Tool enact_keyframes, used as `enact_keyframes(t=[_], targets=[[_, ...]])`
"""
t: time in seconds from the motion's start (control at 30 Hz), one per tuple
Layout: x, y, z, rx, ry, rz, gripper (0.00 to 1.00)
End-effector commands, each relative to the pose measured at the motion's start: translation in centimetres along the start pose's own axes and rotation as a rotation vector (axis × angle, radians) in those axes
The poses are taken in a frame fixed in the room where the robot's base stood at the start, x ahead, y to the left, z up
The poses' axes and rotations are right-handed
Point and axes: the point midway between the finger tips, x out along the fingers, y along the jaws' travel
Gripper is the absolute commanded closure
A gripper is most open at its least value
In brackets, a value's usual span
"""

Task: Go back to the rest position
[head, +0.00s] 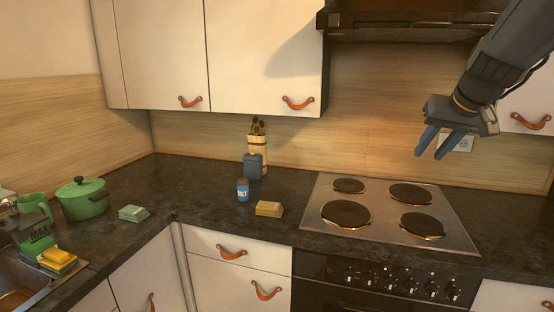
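My gripper (434,143) hangs in the air at the upper right of the head view, above the back right of the stove. Its two blue fingers point down and to the left. A gap shows between the fingers, and nothing is held in them. The arm reaches in from the top right corner. The gripper is apart from the counter, the wall and the hood.
The stove (382,218) lies below my gripper. A range hood (400,22) and cabinets are above. A salt can (242,190), a sponge (269,209), a blue container (253,167) and a green pot (83,199) stand on the dark counter. A socket (459,143) is behind the gripper.

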Motion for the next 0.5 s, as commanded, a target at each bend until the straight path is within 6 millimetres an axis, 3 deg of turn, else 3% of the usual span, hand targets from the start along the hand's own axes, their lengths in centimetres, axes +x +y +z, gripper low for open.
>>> enact_keyframes(t=[0.03, 0.2, 0.4, 0.5], targets=[[1.9, -1.8, 2.9, -0.017, -0.053, -0.008, 0.70], [6.2, -6.2, 12.9, -0.073, -0.215, -0.008, 0.70], [8.5, -9.8, 25.2, -0.171, -0.388, 0.006, 0.70], [8.7, -10.7, 30.0, -0.216, -0.448, 0.015, 0.70]])
